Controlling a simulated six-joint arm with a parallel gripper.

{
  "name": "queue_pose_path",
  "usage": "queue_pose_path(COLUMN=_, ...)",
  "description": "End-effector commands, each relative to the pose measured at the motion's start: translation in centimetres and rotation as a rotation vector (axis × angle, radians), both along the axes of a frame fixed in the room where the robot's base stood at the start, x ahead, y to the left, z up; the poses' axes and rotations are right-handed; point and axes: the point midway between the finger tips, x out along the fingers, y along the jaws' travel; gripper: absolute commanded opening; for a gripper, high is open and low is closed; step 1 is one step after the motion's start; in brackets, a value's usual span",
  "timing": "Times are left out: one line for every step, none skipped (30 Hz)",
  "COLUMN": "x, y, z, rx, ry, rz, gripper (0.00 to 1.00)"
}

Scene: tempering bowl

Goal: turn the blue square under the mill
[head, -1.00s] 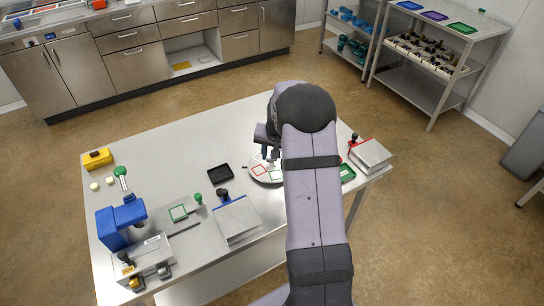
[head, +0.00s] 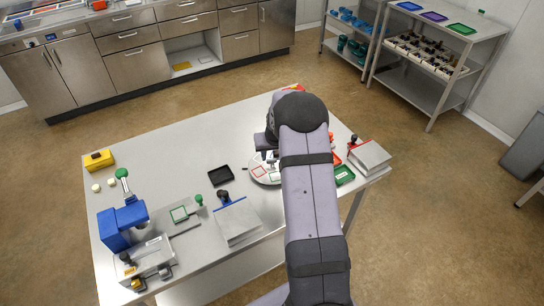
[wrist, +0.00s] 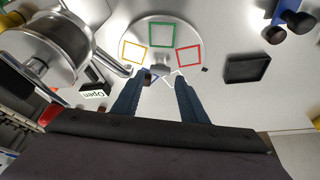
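A round pale turntable (wrist: 185,57) shows in the wrist view, with yellow (wrist: 134,51), green (wrist: 162,34) and red (wrist: 190,54) square outlines. Part of a blue outline (wrist: 151,77) and a white one show between my fingers, partly hidden. A steel drum-shaped machine (wrist: 42,45), apparently the mill, stands at the left. In the head view, my arm hides much of the turntable (head: 266,179).
An "Open" sign (wrist: 95,93) stands by the machine. A black tray (head: 221,174) lies left of the turntable. The table's back middle is clear.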

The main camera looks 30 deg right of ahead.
Motion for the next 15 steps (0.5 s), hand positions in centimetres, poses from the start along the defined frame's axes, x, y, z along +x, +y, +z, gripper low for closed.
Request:
queue_pose_path(x=0.2, y=0.0, z=-0.5, rx=0.002, ry=0.003, rz=0.0, gripper=0.39)
queue_pose_path(x=0.3, y=-0.1, z=-0.8, rx=0.002, ry=0.003, rz=0.0, gripper=0.39)
queue_pose_path(x=0.4, y=-0.1, z=-1.2, rx=0.002, ry=0.003, rz=0.0, gripper=0.39)
queue_pose_path(x=0.5, y=-0.1, z=-1.5, rx=0.002, ry=0.003, rz=0.0, gripper=0.39)
queue_pose_path(x=0.7, y=-0.2, z=-1.7, rx=0.001, ry=0.002, rz=0.0, gripper=0.39)
queue_pose_path(x=0.8, y=-0.3, z=-2.1, rx=0.001, ry=0.002, rz=0.0, gripper=0.39)
queue_pose_path(x=0.9, y=-0.3, z=-2.3, rx=0.001, ry=0.002, rz=0.0, gripper=0.39)
queue_pose_path(x=1.0, y=-0.3, z=-2.5, rx=0.001, ry=0.002, rz=0.0, gripper=0.39)
queue_pose_path(x=1.1, y=-0.4, z=-2.7, rx=0.001, ry=0.002, rz=0.0, gripper=0.39)
queue_pose_path(x=1.1, y=-0.4, z=-2.9, rx=0.001, ry=0.002, rz=0.0, gripper=0.39)
queue_pose_path(x=1.2, y=-0.4, z=-3.1, rx=0.001, ry=0.002, rz=0.0, gripper=0.39)
queue_pose_path(x=1.2, y=-0.4, z=-3.2, rx=0.001, ry=0.002, rz=0.0, gripper=0.39)
queue_pose_path(x=1.3, y=-0.4, z=-3.3, rx=0.001, ry=0.002, rz=0.0, gripper=0.39)
queue_pose_path(x=1.3, y=-0.4, z=-3.4, rx=0.0, ry=0.001, rz=0.0, gripper=0.39)
queue_pose_path(x=1.3, y=-0.4, z=-3.5, rx=0.0, ry=0.001, rz=0.0, gripper=0.39)
